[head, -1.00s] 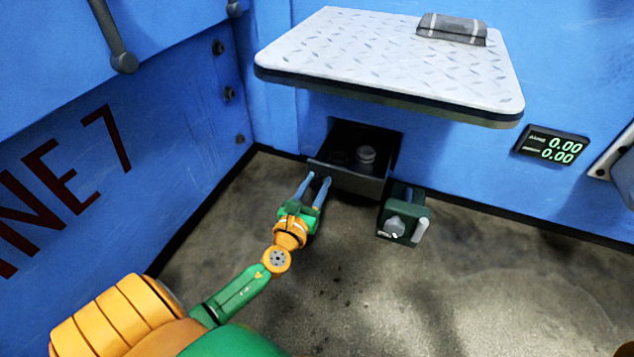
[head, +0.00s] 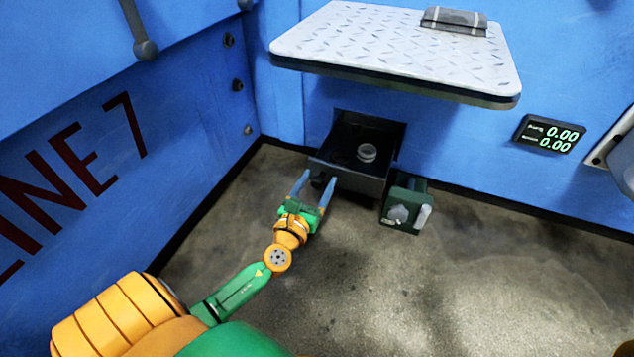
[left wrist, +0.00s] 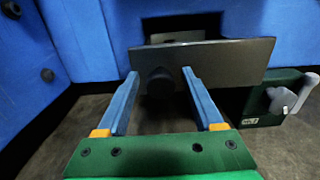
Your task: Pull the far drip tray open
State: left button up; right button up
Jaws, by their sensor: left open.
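The drip tray (head: 345,176) is a dark open drawer that stands out from a recess in the blue wall, under the metal shelf. Its grey front panel (left wrist: 225,60) fills the middle of the left wrist view. A dark round knob (left wrist: 160,82) sits on that panel. A small light ring-shaped piece (head: 366,152) lies inside the tray. My left gripper (head: 318,177) is open at the tray front, its blue fingers on either side of the knob, with gaps between them and the knob.
A green box with a grey knob and lever (head: 405,205) stands just right of the tray. A blue side wall (head: 190,120) rises at left. The floor (head: 420,290) in front is clear.

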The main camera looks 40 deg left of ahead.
pick_arm(q)
jog(key=p+v, duration=0.1)
jog(key=v, duration=0.6)
dwell(0.3)
